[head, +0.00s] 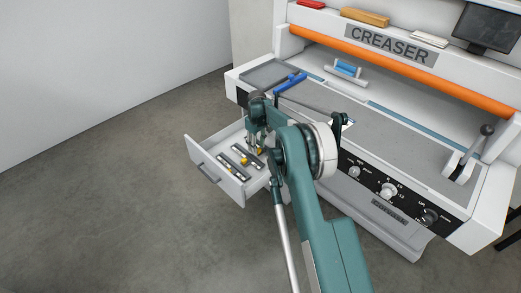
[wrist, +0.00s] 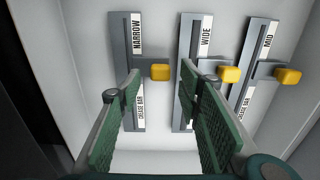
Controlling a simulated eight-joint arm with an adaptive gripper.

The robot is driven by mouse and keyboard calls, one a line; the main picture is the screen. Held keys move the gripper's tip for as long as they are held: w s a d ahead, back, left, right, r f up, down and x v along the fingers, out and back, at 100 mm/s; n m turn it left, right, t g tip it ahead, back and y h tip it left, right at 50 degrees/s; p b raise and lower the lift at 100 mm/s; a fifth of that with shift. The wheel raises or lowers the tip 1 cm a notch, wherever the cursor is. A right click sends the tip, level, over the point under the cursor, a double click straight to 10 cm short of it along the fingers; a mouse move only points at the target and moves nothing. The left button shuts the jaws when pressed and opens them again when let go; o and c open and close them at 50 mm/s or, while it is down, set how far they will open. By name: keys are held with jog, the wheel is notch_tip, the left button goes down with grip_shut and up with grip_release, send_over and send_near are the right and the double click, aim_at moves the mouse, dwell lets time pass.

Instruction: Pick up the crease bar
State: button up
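Three dark grey crease bars lie side by side in an open white drawer (head: 229,187). In the wrist view their labels read NARROW (wrist: 135,35), WIDE (wrist: 205,35) and MID (wrist: 268,40). Each bar has a grey cross tab with a yellow end. My gripper (wrist: 160,80) is open and empty above the drawer. In the wrist view its green fingers lie to either side of the NARROW bar's yellow end (wrist: 160,72); the left finger covers part of that bar, the right part of WIDE. Height above the bars is hard to tell. My gripper (head: 256,148) partly hides the bars in the head view.
The white creaser machine (head: 455,215) stands behind the drawer, with an orange roller (head: 400,70), knobs and a lever (head: 470,150). Drawer walls surround the bars closely. The floor at left is clear.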

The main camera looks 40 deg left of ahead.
jog(key=shift+f, duration=0.65)
jog(key=c, duration=1)
